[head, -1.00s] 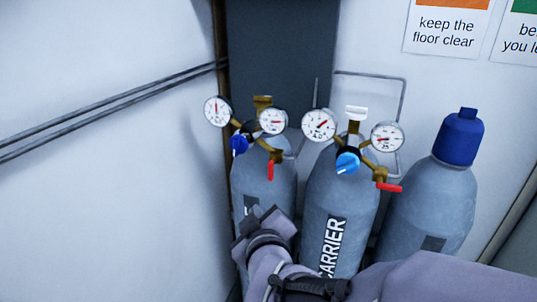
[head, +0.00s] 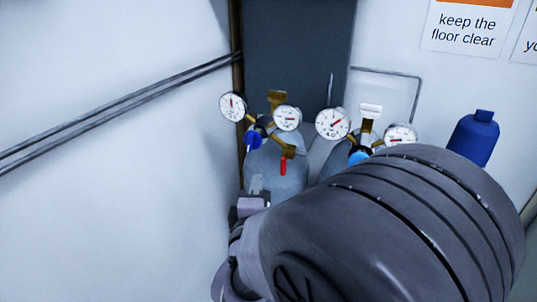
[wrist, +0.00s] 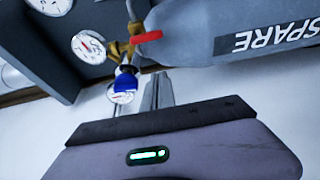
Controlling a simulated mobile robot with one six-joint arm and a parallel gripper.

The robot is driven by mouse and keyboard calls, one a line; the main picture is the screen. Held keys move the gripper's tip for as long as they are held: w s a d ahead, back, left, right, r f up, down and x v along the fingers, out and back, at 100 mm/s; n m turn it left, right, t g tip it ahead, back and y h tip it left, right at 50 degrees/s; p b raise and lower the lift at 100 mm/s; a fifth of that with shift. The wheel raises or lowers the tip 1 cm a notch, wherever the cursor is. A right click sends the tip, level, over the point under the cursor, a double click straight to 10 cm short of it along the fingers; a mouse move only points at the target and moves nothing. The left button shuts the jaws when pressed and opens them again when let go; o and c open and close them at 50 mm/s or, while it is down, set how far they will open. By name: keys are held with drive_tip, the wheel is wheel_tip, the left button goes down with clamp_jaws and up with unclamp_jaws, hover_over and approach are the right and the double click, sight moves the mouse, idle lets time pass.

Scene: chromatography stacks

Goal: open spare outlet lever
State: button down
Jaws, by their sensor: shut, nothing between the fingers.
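The spare cylinder (head: 290,178) is the left one in the head view; its SPARE label shows in the wrist view (wrist: 266,38). Its red outlet lever (head: 283,165) hangs straight down below a brass outlet valve. In the wrist view the red lever (wrist: 147,37) lies in line with the cylinder's length. My gripper (wrist: 158,78) is shut and empty, its tips close to the blue regulator knob (wrist: 125,83) and a little apart from the lever in the picture. In the head view my gripper (head: 256,186) is just below and left of the lever, mostly behind my arm.
The spare regulator's gauges (head: 232,106) and brass valve top (head: 277,98) stand close by. The carrier regulator (head: 333,123) is to the right, its lever and label hidden by my arm. The left wall (head: 100,220) carries pipes.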

sight(283, 167)
drive_tip(key=w+d, duration=0.4)
drive_tip(key=shift+w, duration=0.2)
drive_tip(key=shift+w, duration=0.1)
idle(0.4)
drive_tip(key=shift+n+p, duration=0.3)
drive_tip(key=shift+p, duration=0.05)
